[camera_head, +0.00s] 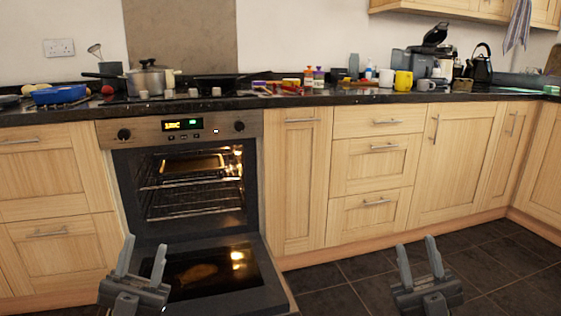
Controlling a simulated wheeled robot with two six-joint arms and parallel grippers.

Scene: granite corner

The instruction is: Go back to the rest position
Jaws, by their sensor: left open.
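My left gripper (141,262) is at the bottom left, in front of the lowered oven door. Its two fingers point up and stand apart, with nothing between them. My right gripper (418,262) is at the bottom right, over the dark floor tiles. Its fingers also stand apart and hold nothing.
The oven (185,133) is lit, its door (215,283) hangs open, and a tray (192,163) sits on an upper rack. The dark worktop (330,98) carries a pot (150,80), a blue bowl (58,94), a yellow mug (403,81) and a kettle (480,67). Floor at right is clear.

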